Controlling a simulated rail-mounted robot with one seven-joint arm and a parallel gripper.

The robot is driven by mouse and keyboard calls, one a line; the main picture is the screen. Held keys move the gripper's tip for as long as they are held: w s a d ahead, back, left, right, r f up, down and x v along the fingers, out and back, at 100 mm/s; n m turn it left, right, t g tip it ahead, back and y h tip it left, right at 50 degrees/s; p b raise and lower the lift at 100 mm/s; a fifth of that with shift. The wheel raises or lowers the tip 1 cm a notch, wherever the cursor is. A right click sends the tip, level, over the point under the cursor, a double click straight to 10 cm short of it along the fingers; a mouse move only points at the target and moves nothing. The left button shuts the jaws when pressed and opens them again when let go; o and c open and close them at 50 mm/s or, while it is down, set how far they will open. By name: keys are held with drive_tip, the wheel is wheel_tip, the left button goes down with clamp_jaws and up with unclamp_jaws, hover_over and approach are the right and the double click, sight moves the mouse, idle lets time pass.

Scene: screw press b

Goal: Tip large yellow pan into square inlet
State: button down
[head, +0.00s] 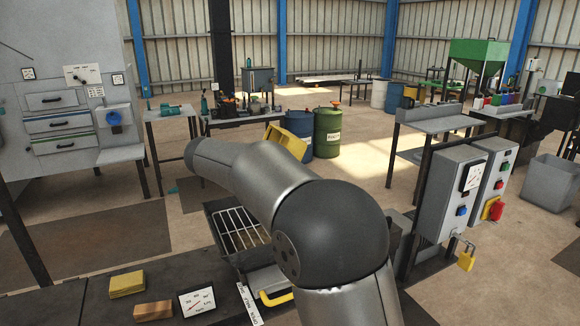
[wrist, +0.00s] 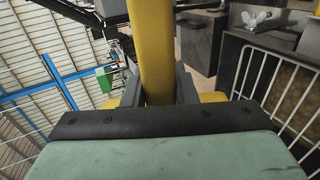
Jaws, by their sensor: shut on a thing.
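My gripper (wrist: 157,88) is shut on a yellow bar (wrist: 152,45) in the wrist view, which looks like the handle of the large yellow pan. In the head view a yellow piece (head: 287,141), apparently the pan, shows tilted just beyond my arm. My arm hides part of it, and my gripper is hidden there too. I cannot see the pan's inside or what it holds. I cannot make out the square inlet for certain in either view.
A wire rack (head: 238,230) lies beside my arm, and wire bars (wrist: 285,85) show at the right in the wrist view. A yellow handle (head: 275,298) is below. A control box (head: 452,195) stands right. Blue (head: 299,133) and green (head: 327,132) drums stand behind.

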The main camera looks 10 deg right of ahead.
drive_tip(key=shift+w+d+f+g+y+p, duration=0.15)
drive_tip(key=shift+d+f+g+y+p, duration=0.35)
drive_tip(key=shift+f+y+p, duration=1.1)
drive_tip(key=shift+w+d+f+g+y+p, duration=0.1)
drive_tip(key=shift+d+f+g+y+p, duration=0.55)
drive_tip(key=shift+y, duration=1.9)
drive_tip(key=shift+w+d+f+g+y+p, duration=0.15)
drive_tip(key=shift+f+g+y+p, duration=0.45)
drive_tip(key=shift+f+y, duration=1.35)
drive_tip(key=shift+s+r, duration=0.1)
drive_tip(key=shift+r, duration=0.05)
